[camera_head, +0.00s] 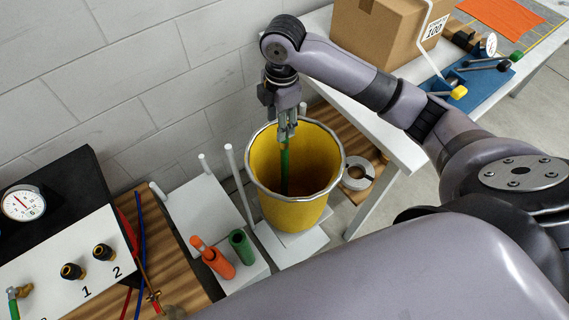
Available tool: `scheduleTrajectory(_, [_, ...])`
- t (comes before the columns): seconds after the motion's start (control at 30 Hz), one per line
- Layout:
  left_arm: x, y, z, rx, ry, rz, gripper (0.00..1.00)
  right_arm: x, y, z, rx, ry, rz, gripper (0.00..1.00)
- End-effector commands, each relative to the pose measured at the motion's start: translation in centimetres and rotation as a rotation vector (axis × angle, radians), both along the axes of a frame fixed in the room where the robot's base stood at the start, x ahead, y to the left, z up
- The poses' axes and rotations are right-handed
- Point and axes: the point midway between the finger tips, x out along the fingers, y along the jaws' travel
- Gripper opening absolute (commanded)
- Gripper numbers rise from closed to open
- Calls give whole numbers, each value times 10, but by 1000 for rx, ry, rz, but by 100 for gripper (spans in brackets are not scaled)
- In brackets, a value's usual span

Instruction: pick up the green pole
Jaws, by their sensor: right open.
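The green pole (285,165) stands upright inside a yellow bucket (268,200) with a metal rim. My right gripper (287,132) points down over the bucket's far rim, with its fingers at the pole's top end. The fingers are open and hide the pole's upper tip. I cannot tell whether they touch it. My left gripper is not in view.
An orange tube (217,263) and a short green tube (241,246) stand left of the bucket, near white posts (238,184). A panel with a gauge (22,203) is at the left. A table with a cardboard box (386,35) is at the right. A tiled wall (130,75) stands behind.

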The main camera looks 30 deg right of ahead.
Motion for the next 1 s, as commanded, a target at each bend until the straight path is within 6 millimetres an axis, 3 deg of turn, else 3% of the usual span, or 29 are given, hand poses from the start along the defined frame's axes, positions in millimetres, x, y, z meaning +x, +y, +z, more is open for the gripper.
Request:
scheduleTrajectory(0.03, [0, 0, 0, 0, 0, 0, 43, 7, -11, 12, -16, 4, 18, 44])
scheduleTrajectory(0.2, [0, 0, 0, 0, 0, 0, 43, 15, -29, 33, -37, 28, 65, 44])
scheduleTrajectory(0.33, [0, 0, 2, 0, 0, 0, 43, 16, -34, 31, -40, 39, 75, 44])
scheduleTrajectory(0.8, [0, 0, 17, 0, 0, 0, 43, 15, -33, -63, -41, 39, 75, 44])
scheduleTrajectory(1.0, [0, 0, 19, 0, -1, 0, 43, 17, -32, -82, -40, 35, 75, 44])
